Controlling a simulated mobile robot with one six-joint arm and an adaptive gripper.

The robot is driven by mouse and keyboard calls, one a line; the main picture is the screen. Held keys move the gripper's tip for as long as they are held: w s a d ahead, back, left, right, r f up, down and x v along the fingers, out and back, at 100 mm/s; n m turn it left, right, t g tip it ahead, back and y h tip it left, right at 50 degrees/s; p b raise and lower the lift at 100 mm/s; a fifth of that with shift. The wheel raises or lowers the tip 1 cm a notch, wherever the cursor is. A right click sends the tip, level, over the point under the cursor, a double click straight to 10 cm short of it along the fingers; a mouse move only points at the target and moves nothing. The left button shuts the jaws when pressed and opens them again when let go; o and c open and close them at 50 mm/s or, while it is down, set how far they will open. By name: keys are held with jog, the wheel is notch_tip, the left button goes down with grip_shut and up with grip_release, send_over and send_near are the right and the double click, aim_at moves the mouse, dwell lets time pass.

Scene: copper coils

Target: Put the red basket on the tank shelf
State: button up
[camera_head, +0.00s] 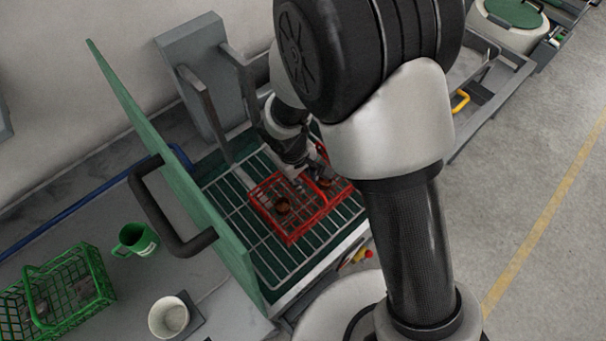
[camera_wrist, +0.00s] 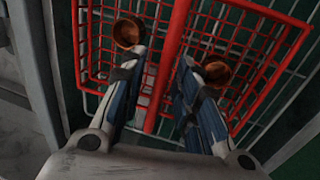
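The red basket (camera_head: 290,236) sits on the wire tank shelf (camera_head: 240,222) inside the open tank, and it appears level. A copper coil (camera_head: 282,206) lies in its left part. In the wrist view the basket's red middle bar (camera_wrist: 166,65) runs between my fingers, with one copper coil (camera_wrist: 128,32) and another copper coil (camera_wrist: 217,73) on either side. My gripper (camera_wrist: 160,75) is open, with a finger on each side of the bar and gaps visible. In the head view my gripper (camera_head: 322,178) is low over the basket's right side, partly hidden by my arm.
The tank's green lid (camera_head: 170,165) stands open at the left, with a black handle (camera_head: 160,215) jutting out. A green basket (camera_head: 60,290), green mug (camera_head: 135,240) and white cup (camera_head: 169,317) stand on the bench beyond it. A grey bracket (camera_head: 200,85) rises behind the tank.

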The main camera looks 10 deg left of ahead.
notch_tip(320, 180, up, 12)
jog(key=s+a+p, duration=0.2)
jog(key=p, duration=0.2)
jog(key=d+r+m, duration=0.2)
jog(key=d+r, duration=0.4)
jog(key=r, duration=0.1)
jog(key=s+d+r+m+t+y, duration=0.1)
jog(key=s+d+r+m+t, duration=0.2)
jog(key=s+d+r+m, duration=0.4)
jog(key=s+d+r, duration=0.5)
jog(key=s+d, duration=0.1)
jog(key=d, duration=0.3)
jog(key=shift+s+r+m, duration=0.3)
jog(key=shift+s+m, duration=0.05)
jog(key=shift+m, duration=0.05)
notch_tip(320, 180, down, 6)
jog(key=b, duration=0.6)
jog(key=shift+r, duration=0.1)
